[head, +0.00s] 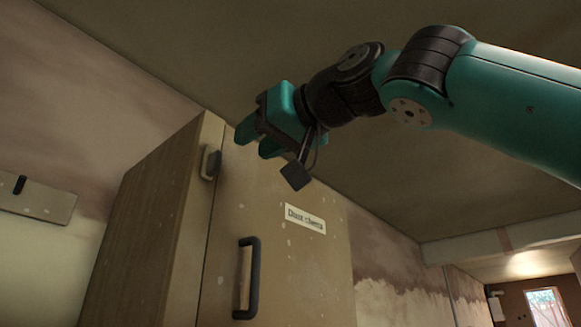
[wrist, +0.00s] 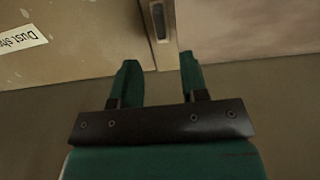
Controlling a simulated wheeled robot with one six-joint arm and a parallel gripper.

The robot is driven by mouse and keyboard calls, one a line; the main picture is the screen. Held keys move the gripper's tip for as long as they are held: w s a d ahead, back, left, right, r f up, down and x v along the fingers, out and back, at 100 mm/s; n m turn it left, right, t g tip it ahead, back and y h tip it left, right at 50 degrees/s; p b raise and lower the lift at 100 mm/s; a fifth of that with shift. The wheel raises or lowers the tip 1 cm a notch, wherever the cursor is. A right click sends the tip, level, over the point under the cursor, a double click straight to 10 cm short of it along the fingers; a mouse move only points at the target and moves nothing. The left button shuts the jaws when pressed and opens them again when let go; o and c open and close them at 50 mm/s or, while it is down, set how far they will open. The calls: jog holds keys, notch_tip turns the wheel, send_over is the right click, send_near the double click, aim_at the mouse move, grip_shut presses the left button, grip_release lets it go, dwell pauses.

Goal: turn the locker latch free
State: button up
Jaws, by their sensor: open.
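The locker (head: 270,200) is a tall drab cabinet with a front door and a label that begins "Dust". The latch (head: 210,164) is a small grey piece standing upright along the picture at the door's left edge, near the top. My gripper (head: 254,140) is open and empty, close to the locker's upper part, right of and above the latch in the head view. In the wrist view the latch (wrist: 158,20) lies beyond the gap between my two fingertips (wrist: 158,63), and no contact shows. Its lower end is nearest the fingers.
A dark bar handle (head: 248,278) is on the door below the latch. A plate with a dark peg (head: 20,185) is on the left wall. The ceiling (head: 250,50) is close above my arm. Patchy plaster wall and a bright doorway (head: 546,306) are at the right.

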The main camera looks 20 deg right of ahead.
jog(key=v, duration=0.7)
jog(key=shift+w, duration=0.1)
dwell(0.4)
jog(key=w+a+f+n+g+h+b, duration=0.1)
jog(key=w+f+g+h+b, duration=0.15)
jog(key=f, duration=1.55)
jog(key=w+a+f+n+g+h+b, duration=0.1)
jog(key=w+a+f+g+h+b, duration=0.2)
jog(key=f, duration=1.5)
jog(key=s+d+f+g+b, duration=0.1)
jog(key=s+d+f+g, duration=0.2)
jog(key=f, duration=0.6)
jog(key=s+d+f+m+g+b, duration=0.1)
jog(key=s+d+f+g, duration=0.2)
jog(key=s+f, duration=0.3)
jog(key=s+d+f+m+g+b, duration=0.1)
jog(key=s+d+f+g, duration=0.2)
jog(key=f, duration=1.1)
jog(key=shift+s+f, duration=0.2)
jog(key=shift+s, duration=0.5)
jog(key=shift+g, duration=0.25)
